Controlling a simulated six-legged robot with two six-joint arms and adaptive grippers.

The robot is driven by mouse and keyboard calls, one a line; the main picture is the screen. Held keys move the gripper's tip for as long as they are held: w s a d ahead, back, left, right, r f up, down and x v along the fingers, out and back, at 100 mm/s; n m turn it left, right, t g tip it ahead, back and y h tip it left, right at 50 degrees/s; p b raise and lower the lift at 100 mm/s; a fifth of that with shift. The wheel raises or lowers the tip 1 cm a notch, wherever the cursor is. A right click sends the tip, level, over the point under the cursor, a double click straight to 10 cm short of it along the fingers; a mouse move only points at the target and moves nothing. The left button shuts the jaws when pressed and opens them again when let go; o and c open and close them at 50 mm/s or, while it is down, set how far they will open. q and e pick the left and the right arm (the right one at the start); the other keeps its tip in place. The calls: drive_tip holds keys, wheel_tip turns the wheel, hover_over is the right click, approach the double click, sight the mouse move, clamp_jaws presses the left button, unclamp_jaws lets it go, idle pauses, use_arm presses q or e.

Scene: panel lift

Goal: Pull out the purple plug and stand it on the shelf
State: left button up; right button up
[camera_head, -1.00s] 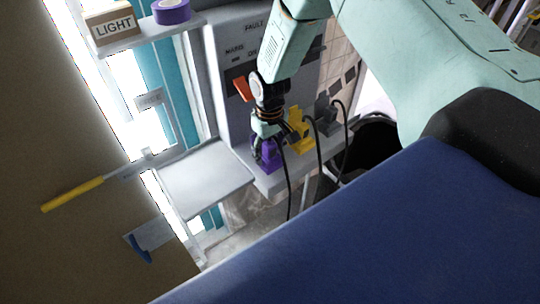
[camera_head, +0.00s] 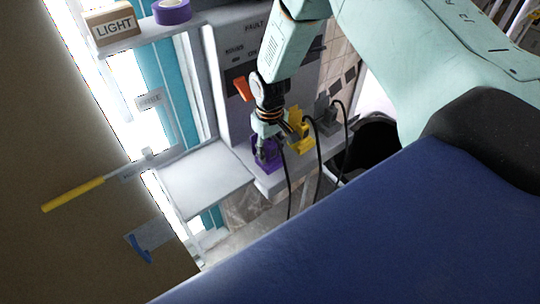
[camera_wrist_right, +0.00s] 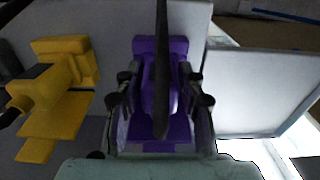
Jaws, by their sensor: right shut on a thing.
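The purple plug (camera_head: 266,153) stands on the grey ledge below the fault panel, its black cable hanging in front. It also fills the middle of the right wrist view (camera_wrist_right: 152,120). My right gripper (camera_head: 264,142) comes down from above and is shut on the plug, with a finger on each side of it in the right wrist view (camera_wrist_right: 158,100). Whether the plug is seated or lifted cannot be told. A light grey shelf (camera_head: 203,180) lies just left of the ledge, bare; it shows at right in the wrist view (camera_wrist_right: 258,85). My left gripper is not in view.
A yellow plug (camera_head: 299,135) stands close right of the purple one, and a grey plug (camera_head: 326,117) beyond it, both with black cables. A box marked LIGHT (camera_head: 113,24) and purple tape (camera_head: 171,12) sit on an upper shelf. A yellow-handled tool (camera_head: 72,194) hangs at left.

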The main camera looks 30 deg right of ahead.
sight(270, 142)
clamp_jaws()
drive_tip(key=shift+r, duration=0.1)
drive_tip(key=shift+w+r+p, duration=0.2)
drive_tip(key=shift+r+p, duration=0.05)
drive_tip(key=shift+p, duration=0.15)
drive_tip(key=shift+s+r+p, duration=0.2)
drive_tip(key=shift+r+p, duration=0.3)
drive_tip(key=shift+r, duration=0.2)
drive_tip(key=shift+w+r+p, duration=0.15)
drive_tip(key=shift+r+p, duration=0.3)
drive_tip(key=shift+p, duration=0.05)
drive_tip(key=shift+r+p, duration=0.45)
drive_tip(key=shift+r, duration=0.4)
drive_tip(key=shift+r, duration=0.25)
